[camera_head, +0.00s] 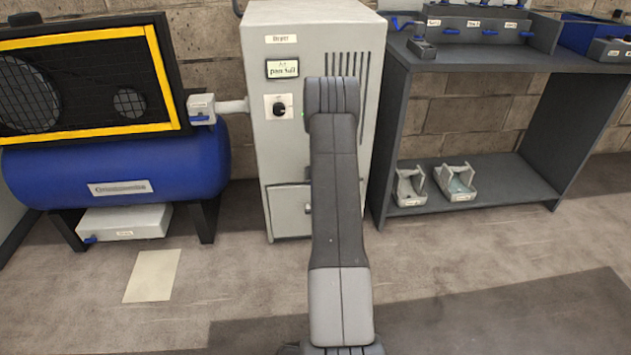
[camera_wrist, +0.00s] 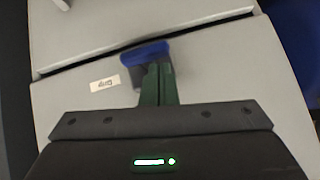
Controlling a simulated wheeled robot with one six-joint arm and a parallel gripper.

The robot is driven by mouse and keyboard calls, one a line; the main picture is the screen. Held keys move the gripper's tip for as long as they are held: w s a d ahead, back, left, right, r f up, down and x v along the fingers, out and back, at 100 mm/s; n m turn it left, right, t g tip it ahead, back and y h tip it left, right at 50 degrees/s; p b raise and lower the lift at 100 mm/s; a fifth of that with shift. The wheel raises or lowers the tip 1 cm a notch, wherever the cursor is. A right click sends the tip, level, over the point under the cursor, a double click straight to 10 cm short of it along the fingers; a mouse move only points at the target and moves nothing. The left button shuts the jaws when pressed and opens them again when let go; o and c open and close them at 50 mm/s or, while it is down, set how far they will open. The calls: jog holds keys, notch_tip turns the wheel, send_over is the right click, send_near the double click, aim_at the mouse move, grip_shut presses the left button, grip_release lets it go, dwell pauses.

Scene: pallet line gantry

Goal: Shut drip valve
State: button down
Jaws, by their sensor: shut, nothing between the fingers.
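In the wrist view, a blue valve handle (camera_wrist: 146,52) stands on a pale grey panel (camera_wrist: 210,85) beside a small white label (camera_wrist: 104,84); the label seems to read "Drip", but it is small and blurred. My gripper (camera_wrist: 158,70) has its green fingers together with nothing between them. The fingertips overlap the handle's lower edge in the picture; I cannot tell if they touch it. In the head view, the grey dryer cabinet (camera_head: 268,145) stands behind my arm, which hides my gripper and the valve.
A blue compressor tank (camera_head: 110,165) stands left of the cabinet, with a white box (camera_head: 140,222) under it. A dark shelf (camera_head: 480,185) is on the right, holding two small grey holders (camera_head: 408,188). A pale sheet (camera_head: 152,276) lies on the otherwise open floor.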

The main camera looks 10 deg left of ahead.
jog(key=shift+s+a+f+n+h, duration=0.15)
jog(key=shift+a+n+h, duration=0.15)
jog(key=shift+h, duration=0.2)
jog(key=shift+a, duration=0.2)
dwell(0.4)
dwell(0.3)
jog(key=w+a+r+p+v, duration=0.1)
jog(key=v, duration=1.2)
jog(key=shift+w+a+r, duration=0.25)
jog(key=shift+r, duration=0.1)
